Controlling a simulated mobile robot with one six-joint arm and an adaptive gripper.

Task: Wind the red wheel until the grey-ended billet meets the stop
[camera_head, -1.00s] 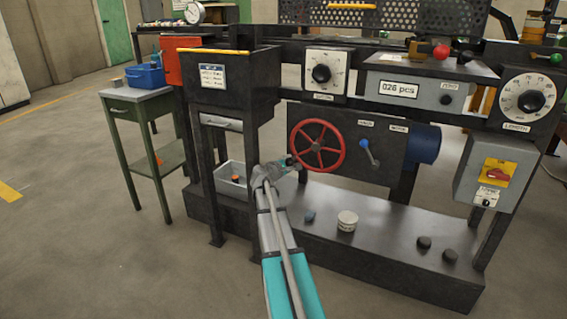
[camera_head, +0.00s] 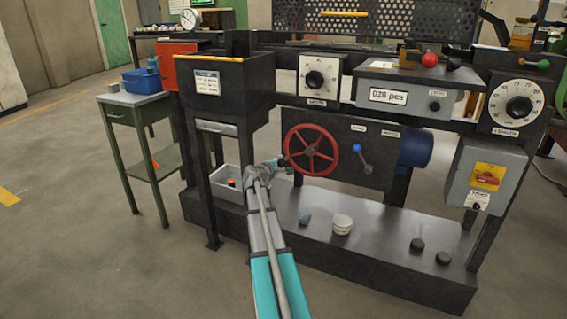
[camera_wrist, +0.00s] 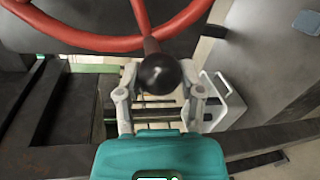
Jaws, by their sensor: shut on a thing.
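The red wheel (camera_head: 311,150) is a spoked handwheel on the dark front panel of the machine. My gripper (camera_head: 284,163) is at the wheel's lower left rim. In the wrist view the wheel's red rim (camera_wrist: 95,40) crosses the top. My gripper (camera_wrist: 159,90) is shut on the wheel's dark round handle knob (camera_wrist: 159,73), with one finger on each side. I cannot make out the grey-ended billet or the stop in either view.
A blue-knobbed lever (camera_head: 362,158) stands just right of the wheel. A grey bin (camera_head: 224,182), a white round tin (camera_head: 342,224) and dark pucks (camera_head: 417,245) sit on the lower shelf. A green side table (camera_head: 135,100) stands at the left.

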